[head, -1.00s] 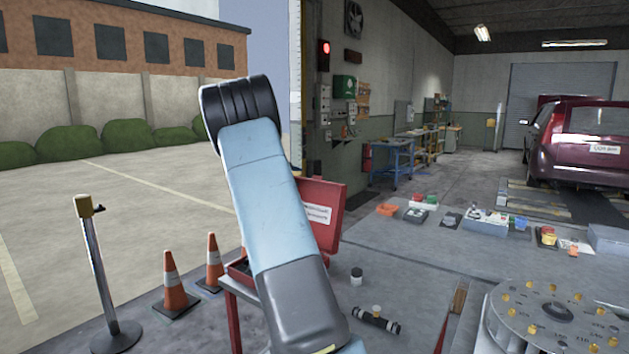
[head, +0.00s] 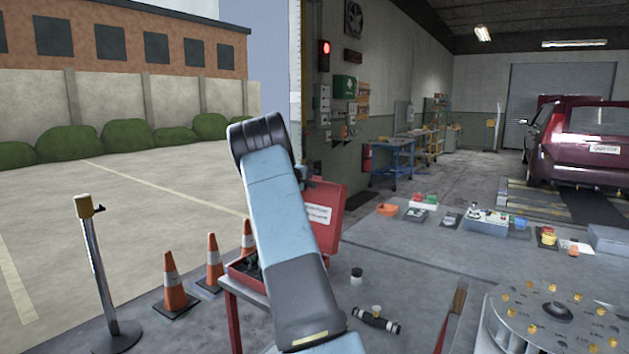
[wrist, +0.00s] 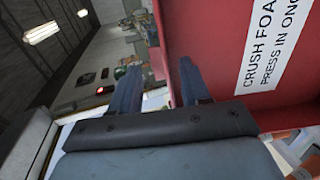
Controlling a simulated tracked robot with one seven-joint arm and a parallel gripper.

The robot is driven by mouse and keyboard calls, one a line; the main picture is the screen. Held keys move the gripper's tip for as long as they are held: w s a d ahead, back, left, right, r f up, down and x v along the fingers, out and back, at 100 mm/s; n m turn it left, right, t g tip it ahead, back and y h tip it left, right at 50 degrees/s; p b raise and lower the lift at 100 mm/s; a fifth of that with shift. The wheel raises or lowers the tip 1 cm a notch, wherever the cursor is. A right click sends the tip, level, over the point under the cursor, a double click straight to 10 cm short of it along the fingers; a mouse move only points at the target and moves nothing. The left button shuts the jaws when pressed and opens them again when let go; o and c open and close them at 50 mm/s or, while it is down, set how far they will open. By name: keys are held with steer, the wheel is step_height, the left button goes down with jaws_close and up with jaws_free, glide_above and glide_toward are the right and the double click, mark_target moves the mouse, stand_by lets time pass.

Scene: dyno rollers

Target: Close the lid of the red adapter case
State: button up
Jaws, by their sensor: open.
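The red adapter case stands open on a red-legged table in the head view. Its lid (head: 326,212) is raised roughly upright and carries a white label. Its lower tray (head: 246,274) shows dark contents, partly hidden by my arm. In the wrist view the red lid (wrist: 225,40) fills the right side, its label close by. My gripper (wrist: 158,70) is open, with nothing seen held. One finger overlaps the lid's face and the other lies left of its edge; I cannot tell whether either touches. In the head view my arm mostly hides the gripper.
A small dark jar (head: 356,276) and a black cylindrical fitting (head: 375,319) sit on the grey surface right of my arm. A round plate with brass pieces (head: 556,312) stands at the lower right. Orange cones (head: 174,287) and a post (head: 101,275) stand at left.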

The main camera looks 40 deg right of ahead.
steer(key=shift+x, duration=1.05)
steer(key=shift+c, duration=0.3)
jaws_close()
steer(key=shift+r, duration=0.1)
